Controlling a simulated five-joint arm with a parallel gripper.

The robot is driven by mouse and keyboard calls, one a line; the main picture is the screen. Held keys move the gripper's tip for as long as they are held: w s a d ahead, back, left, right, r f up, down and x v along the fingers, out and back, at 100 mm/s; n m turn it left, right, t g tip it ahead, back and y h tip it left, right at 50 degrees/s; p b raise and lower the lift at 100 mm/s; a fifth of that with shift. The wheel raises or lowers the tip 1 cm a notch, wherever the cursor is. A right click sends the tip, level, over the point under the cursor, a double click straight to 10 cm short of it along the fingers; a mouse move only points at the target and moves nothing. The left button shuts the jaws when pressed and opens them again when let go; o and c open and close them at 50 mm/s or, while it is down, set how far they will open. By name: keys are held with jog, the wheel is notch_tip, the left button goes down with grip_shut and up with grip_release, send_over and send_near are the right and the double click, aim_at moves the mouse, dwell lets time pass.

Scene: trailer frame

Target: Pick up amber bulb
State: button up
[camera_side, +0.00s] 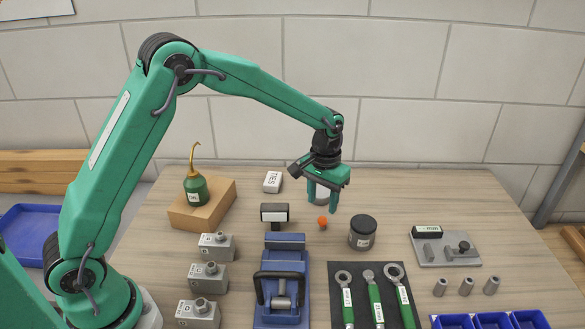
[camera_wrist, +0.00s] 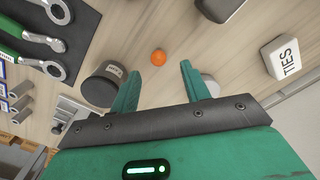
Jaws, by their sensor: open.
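The amber bulb is a small orange ball (camera_side: 322,222) on the wooden table, between the blue vise and a dark jar. In the wrist view the bulb (camera_wrist: 158,57) lies ahead of my fingertips, roughly centred between them. My gripper (camera_side: 321,207) is open and empty. It hangs above the table with its fingers pointing down, just behind the bulb in the side view. My green fingers also show in the wrist view (camera_wrist: 158,70), spread apart, with nothing between them.
The dark lidded jar (camera_side: 362,232) stands close right of the bulb. A pale round object (camera_side: 322,196) is partly hidden behind my fingers. The blue vise (camera_side: 284,285), a white TIES box (camera_side: 272,182) and a wrench mat (camera_side: 337,318) are nearby.

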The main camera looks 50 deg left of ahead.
aim_at(322, 217)
jog(key=shift+f, duration=0.65)
jog(key=shift+f, duration=0.15)
jog(key=shift+d+f, duration=0.15)
jog(key=shift+f, duration=2.3)
jog(key=shift+c, duration=0.5)
jog(key=c, duration=0.7)
